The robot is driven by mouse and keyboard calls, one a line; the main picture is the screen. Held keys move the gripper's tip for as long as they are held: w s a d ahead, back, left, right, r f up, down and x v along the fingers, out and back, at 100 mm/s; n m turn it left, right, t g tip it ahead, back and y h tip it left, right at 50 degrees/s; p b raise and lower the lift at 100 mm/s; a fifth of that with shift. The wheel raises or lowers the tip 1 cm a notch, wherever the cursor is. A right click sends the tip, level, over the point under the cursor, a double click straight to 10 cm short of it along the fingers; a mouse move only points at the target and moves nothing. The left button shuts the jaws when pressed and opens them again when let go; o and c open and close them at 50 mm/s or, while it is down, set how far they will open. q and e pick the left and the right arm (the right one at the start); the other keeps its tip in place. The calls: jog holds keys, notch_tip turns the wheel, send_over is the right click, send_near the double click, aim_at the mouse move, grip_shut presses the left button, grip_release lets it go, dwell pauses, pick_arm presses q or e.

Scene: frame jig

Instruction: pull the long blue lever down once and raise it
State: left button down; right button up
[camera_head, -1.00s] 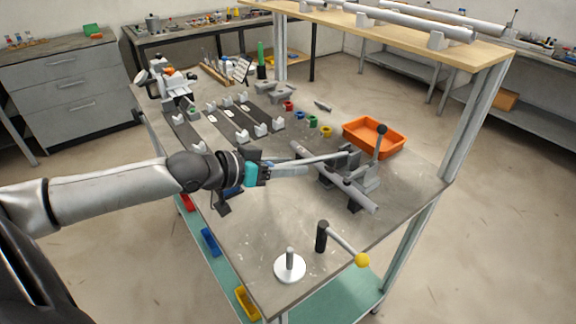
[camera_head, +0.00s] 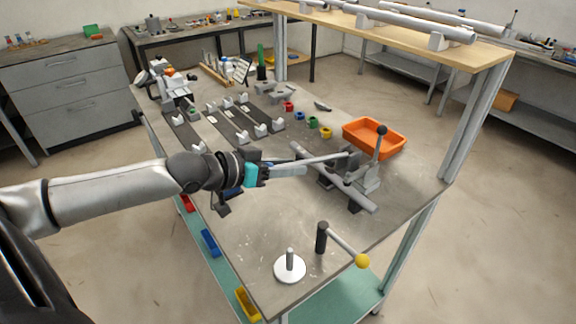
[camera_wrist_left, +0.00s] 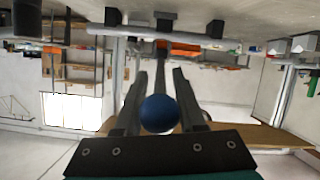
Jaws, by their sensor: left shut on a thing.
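The long blue lever (camera_head: 325,159) is a grey bar that runs left from the clamp jig (camera_head: 350,178), close to level. Its blue knob (camera_wrist_left: 160,114) sits between the fingers in the left wrist view, close to the palm. My left gripper (camera_head: 285,170) is shut on the lever near its knob end, and the fingers partly hide that end in the head view. The fingers also show on both sides of the bar in the left wrist view (camera_wrist_left: 160,90). My right gripper is not in view.
A short upright lever with a dark knob (camera_head: 382,130) stands on the jig, beside an orange tray (camera_head: 375,138). A yellow-knobbed crank (camera_head: 362,260) and a white disc with a post (camera_head: 290,268) stand at the near edge. Racks (camera_head: 240,122) lie behind the arm.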

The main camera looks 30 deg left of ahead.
aim_at(314, 159)
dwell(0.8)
pick_arm(q)
jog(key=shift+r+p, duration=0.4)
jog(key=shift+p, duration=0.2)
jog(key=r+g+p, duration=0.1)
jog(key=p, duration=0.2)
jog(key=w+r+g+p, duration=0.1)
jog(key=r+p, duration=0.1)
jog(key=p, duration=0.1)
jog(key=w+r+y+p, duration=0.1)
jog(key=r+p, duration=0.1)
jog(key=shift+d+g+p, duration=0.4)
jog(key=w+d+r+g+y+p, duration=0.3)
jog(key=w+r+g+p, duration=0.4)
jog(key=w+p, duration=0.3)
jog(key=shift+d+r+g+y+p, duration=0.3)
jog(key=shift+d+r+g+p, duration=0.15)
jog(key=shift+d+p, duration=0.25)
jog(key=shift+w, duration=0.15)
jog(key=c, duration=0.8)
grip_release()
jog(key=shift+c, duration=0.2)
